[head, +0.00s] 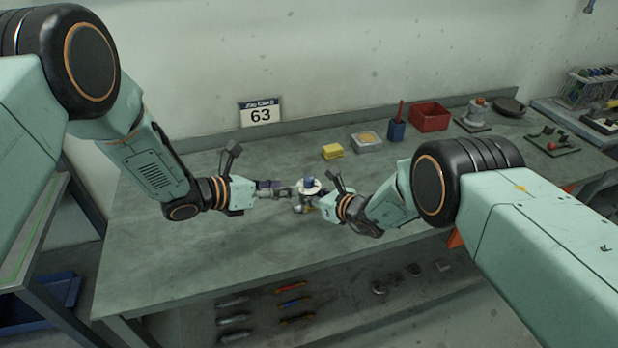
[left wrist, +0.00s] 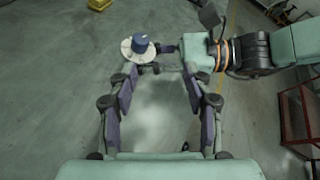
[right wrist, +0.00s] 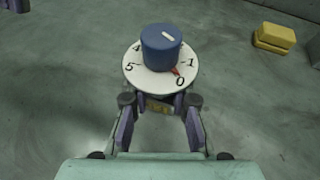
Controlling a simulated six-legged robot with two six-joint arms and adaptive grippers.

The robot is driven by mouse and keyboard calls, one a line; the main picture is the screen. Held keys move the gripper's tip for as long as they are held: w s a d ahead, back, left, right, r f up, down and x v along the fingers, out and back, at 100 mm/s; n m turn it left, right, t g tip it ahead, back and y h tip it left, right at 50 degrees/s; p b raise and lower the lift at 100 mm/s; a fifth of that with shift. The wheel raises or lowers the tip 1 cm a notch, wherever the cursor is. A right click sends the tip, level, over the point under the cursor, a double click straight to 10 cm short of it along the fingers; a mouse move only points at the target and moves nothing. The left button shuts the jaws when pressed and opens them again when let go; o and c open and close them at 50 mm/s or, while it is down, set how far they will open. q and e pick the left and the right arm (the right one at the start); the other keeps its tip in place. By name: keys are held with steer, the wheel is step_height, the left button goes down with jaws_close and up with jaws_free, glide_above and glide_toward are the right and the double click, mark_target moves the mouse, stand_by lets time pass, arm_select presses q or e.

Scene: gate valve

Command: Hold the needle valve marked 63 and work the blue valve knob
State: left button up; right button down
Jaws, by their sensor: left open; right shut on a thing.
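The needle valve has a white numbered dial (right wrist: 140,80) and a blue knob (right wrist: 161,45) on top; it stands near the table's front middle. The knob also shows in the head view (head: 309,181) and left wrist view (left wrist: 139,42). A red pointer (right wrist: 176,71) lies near the 0. My right gripper (right wrist: 160,108) is shut on the valve's body below the dial, which mostly hides the body. My left gripper (head: 280,190) is open and empty, just left of the valve. In the left wrist view, the knob lies beyond the left finger's tip, not between the fingers.
A sign marked 63 (head: 260,113) stands at the table's back edge. A yellow block (head: 332,151), a tray with a pale yellow top (head: 367,142), a blue cup (head: 396,130) and a red bin (head: 430,115) stand behind the valve to the right. The table's left side is clear.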

mark_target(308, 178)
arm_select(q)
steer(key=w+d+f, duration=0.1)
steer(key=w+d, duration=0.1)
steer(key=w, duration=0.1)
steer(key=w+d+f+m+t, duration=0.1)
steer(key=w+d+f, duration=0.1)
steer(key=w+d+f+m, duration=0.1)
steer(key=w+d, duration=0.1)
steer(key=w, duration=0.1)
steer(key=shift+w+d+f+y, duration=0.25)
steer(key=shift+w+d+y, duration=0.05)
steer(key=shift+w+d, duration=0.05)
stand_by(0.5)
jaws_close()
stand_by(0.5)
